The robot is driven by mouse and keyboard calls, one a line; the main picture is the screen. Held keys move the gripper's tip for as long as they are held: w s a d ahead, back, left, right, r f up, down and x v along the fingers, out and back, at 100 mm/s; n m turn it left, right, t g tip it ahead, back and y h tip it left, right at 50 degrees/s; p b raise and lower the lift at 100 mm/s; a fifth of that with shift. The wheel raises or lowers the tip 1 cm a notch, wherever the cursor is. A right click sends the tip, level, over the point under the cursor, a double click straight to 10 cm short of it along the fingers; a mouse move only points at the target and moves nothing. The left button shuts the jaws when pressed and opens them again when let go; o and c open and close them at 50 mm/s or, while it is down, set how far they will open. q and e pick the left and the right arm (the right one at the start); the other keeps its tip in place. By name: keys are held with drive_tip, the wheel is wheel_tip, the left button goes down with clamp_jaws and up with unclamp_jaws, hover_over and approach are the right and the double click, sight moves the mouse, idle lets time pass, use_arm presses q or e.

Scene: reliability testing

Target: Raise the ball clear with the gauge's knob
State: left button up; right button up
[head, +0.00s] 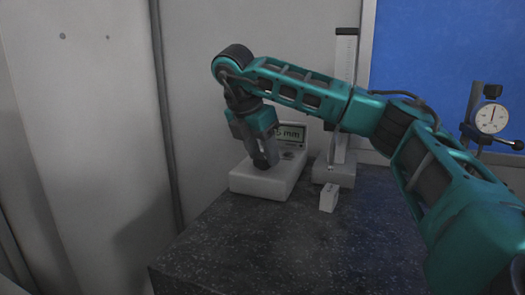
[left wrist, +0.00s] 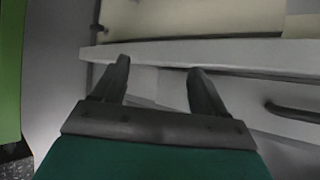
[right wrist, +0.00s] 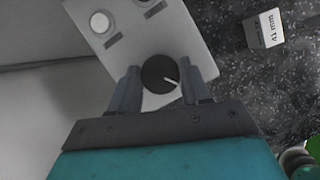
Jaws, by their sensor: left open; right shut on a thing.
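The white gauge box (head: 258,183) stands at the back left of the dark speckled slab, with a display (head: 291,133) that is partly covered by my gripper. My right gripper (head: 264,163) points down onto the box. In the right wrist view its fingers are shut on the black round knob (right wrist: 159,74), which carries a white pointer line. A white round part (right wrist: 99,22) sits on the same box face. I cannot make out the ball in any view. My left gripper (left wrist: 159,66) is open and empty, in front of a pale ledge.
A tall scaled column (head: 345,90) on a pale base (head: 335,174) stands right of the box. A small labelled block (head: 328,197) lies before it, also in the right wrist view (right wrist: 263,29). A dial indicator (head: 491,119) stands far right. The slab's front (head: 270,240) is clear.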

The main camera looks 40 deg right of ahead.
drive_tip(key=m+g, duration=0.1)
drive_tip(key=m, duration=0.3)
drive_tip(key=shift+w+r+m+g, duration=0.1)
drive_tip(key=shift+w+m+g, duration=0.05)
drive_tip(key=shift+m+g, duration=0.2)
drive_tip(key=m+g, duration=0.1)
drive_tip(key=m, duration=0.2)
drive_tip(key=shift+m+g+y, duration=0.25)
drive_tip(key=shift+m+y, duration=0.1)
drive_tip(key=shift+y, duration=0.05)
drive_tip(key=m+y, duration=0.1)
drive_tip(key=m, duration=0.2)
drive_tip(key=shift+w+d+g, duration=0.1)
drive_tip(key=shift+g, duration=0.3)
drive_tip(key=shift+m+g+y, duration=0.3)
drive_tip(key=shift+m+y, duration=0.4)
drive_tip(key=shift+m, duration=1.4)
drive_tip(key=o, duration=1.1)
drive_tip(key=shift+d, duration=0.1)
